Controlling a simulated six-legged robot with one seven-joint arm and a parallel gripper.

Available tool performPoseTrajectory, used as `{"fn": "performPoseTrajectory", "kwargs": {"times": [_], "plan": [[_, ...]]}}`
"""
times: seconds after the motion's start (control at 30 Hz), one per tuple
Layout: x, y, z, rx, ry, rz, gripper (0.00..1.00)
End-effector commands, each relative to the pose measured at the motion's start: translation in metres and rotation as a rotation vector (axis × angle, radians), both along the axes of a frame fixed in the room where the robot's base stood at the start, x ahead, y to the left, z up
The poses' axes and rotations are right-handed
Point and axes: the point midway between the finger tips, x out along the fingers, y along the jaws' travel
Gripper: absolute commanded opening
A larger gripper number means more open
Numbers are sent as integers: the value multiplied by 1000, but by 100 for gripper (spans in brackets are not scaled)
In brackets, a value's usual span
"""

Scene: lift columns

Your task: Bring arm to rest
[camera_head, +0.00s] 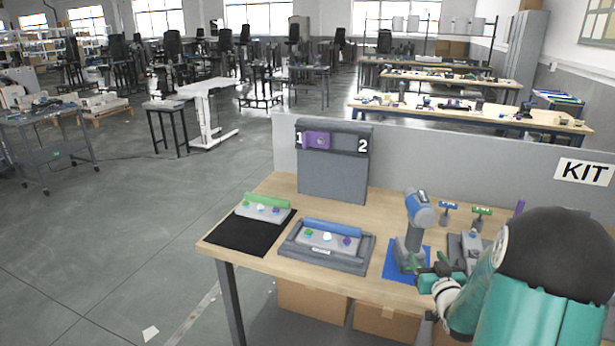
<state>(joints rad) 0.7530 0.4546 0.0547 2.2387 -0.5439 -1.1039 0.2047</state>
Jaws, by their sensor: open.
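My arm (530,285), teal with a black rounded joint, fills the lower right corner. My gripper (432,270) is at its left end, low over the right part of the wooden workbench (262,254). It is open, and I see nothing held in it. It is in front of a blue and grey power tool (419,210) standing on a blue mat (392,262); I cannot tell whether they touch.
A green-topped unit (267,200) lies on a black mat (240,234). A blue-topped unit (331,228) sits in a grey tray (290,252). A grey stand (333,178) marked 1 and 2 holds a purple part (317,140) at 1. Small T-handled tools (481,213) stand right. A grey partition (455,165) runs behind.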

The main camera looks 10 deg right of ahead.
Motion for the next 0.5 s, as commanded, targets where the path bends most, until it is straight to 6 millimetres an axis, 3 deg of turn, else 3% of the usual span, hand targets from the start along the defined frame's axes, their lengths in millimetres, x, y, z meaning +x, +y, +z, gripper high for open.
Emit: {"fn": "performPoseTrajectory", "kwargs": {"times": [0.23,0.5], "plan": [[9,26,27,-28,101,-11,62],[-7,94,75,-44,339,-45,62]]}}
